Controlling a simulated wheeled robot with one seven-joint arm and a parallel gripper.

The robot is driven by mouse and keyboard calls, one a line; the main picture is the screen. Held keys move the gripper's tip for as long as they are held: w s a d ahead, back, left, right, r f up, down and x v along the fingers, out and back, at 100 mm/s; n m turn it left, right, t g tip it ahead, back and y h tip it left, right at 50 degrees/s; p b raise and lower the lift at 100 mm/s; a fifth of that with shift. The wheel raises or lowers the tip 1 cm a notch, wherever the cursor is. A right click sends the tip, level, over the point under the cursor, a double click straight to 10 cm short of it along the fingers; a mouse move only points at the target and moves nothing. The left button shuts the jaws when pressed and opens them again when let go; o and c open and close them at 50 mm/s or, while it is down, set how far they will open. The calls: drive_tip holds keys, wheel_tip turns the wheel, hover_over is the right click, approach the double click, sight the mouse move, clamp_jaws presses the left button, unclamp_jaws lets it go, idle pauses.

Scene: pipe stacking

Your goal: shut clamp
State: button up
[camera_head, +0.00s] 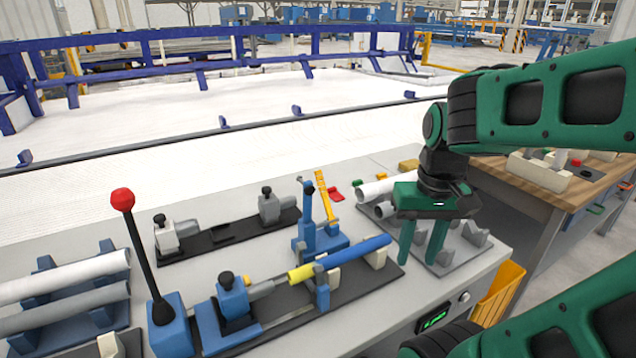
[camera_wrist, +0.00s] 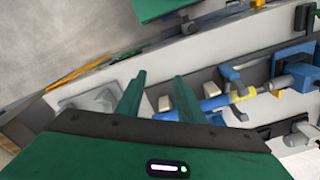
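A blue clamp (camera_head: 318,240) stands behind the pipe on the workbench, its dark-tipped handle upright. In the wrist view a blue clamp part (camera_wrist: 232,76) shows right of my fingers. A blue and yellow pipe (camera_head: 352,252) lies across supports on a dark base plate, and also shows in the wrist view (camera_wrist: 214,103). At its left end is a blue block with a black knob (camera_head: 232,295). My gripper (camera_head: 420,262) is open and empty, to the right of the pipe and clamp. Its two green fingers (camera_wrist: 159,80) are apart in the wrist view.
A tall black lever with a red knob (camera_head: 123,200) stands at front left, beside a rack of pipes (camera_head: 65,280). A second dark fixture (camera_head: 225,232) lies behind. A grey pipe holder (camera_head: 455,245) is beneath my gripper. A yellow bin (camera_head: 500,292) hangs at the bench's right side.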

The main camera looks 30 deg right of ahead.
drive_tip(key=w+r+n+t, duration=0.1)
drive_tip(key=w+r, duration=0.1)
drive_tip(key=w, duration=0.6)
drive_tip(key=w+r+n+t, duration=0.1)
drive_tip(key=w+r+n, duration=0.15)
drive_tip(key=w, duration=0.45)
drive_tip(key=n+t, duration=0.2)
approach(321, 179)
drive_tip(key=f, duration=0.1)
drive_tip(key=x, duration=1)
drive_tip(key=shift+w+r, duration=0.1)
drive_tip(key=shift+w, duration=0.05)
clamp_jaws()
